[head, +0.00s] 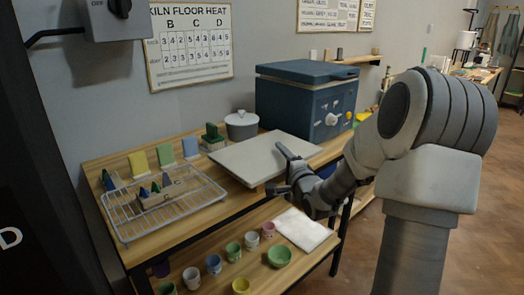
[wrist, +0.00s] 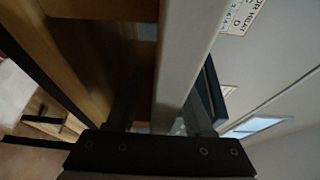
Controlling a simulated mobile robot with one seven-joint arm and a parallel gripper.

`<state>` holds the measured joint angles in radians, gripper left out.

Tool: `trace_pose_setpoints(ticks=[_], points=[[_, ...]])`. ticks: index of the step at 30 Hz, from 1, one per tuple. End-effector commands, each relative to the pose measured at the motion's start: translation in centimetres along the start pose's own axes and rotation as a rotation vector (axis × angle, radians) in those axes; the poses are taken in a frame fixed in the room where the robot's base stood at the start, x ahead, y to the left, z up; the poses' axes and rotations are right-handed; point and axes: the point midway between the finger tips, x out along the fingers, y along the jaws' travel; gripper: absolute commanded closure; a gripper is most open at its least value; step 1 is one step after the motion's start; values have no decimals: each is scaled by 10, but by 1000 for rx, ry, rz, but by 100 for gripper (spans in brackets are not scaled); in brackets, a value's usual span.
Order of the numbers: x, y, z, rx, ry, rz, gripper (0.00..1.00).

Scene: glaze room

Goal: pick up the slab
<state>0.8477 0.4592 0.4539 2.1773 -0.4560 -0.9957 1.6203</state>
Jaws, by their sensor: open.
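The slab (head: 245,160) is a flat, pale grey board lying on the wooden table, its front right part reaching the table's front edge. My gripper (head: 281,169) is at this front right edge, jaws apart. One finger shows over the slab's top and the other lower, in front of its edge. In the wrist view the slab (wrist: 188,45) runs as a pale band up from between the two fingers of my gripper (wrist: 163,115). Whether either finger touches it I cannot tell.
A blue kiln (head: 305,98) stands close behind the slab, and a grey lidded pot (head: 241,126) behind its left end. A wire rack (head: 165,203) with small cones is to the left. Cups and a green bowl (head: 279,256) stand on the lower shelf beside a white sheet (head: 302,229).

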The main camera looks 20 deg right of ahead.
Motion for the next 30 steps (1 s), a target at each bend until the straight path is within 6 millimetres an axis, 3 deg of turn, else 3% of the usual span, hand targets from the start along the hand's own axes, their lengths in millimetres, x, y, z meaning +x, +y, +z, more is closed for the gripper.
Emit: trace_pose_setpoints(ticks=[11,20,30], points=[[-3,0,-2,0,0,0,48],[-3,0,-2,0,0,0,100],[-2,0,-2,1,-1,0,100]])
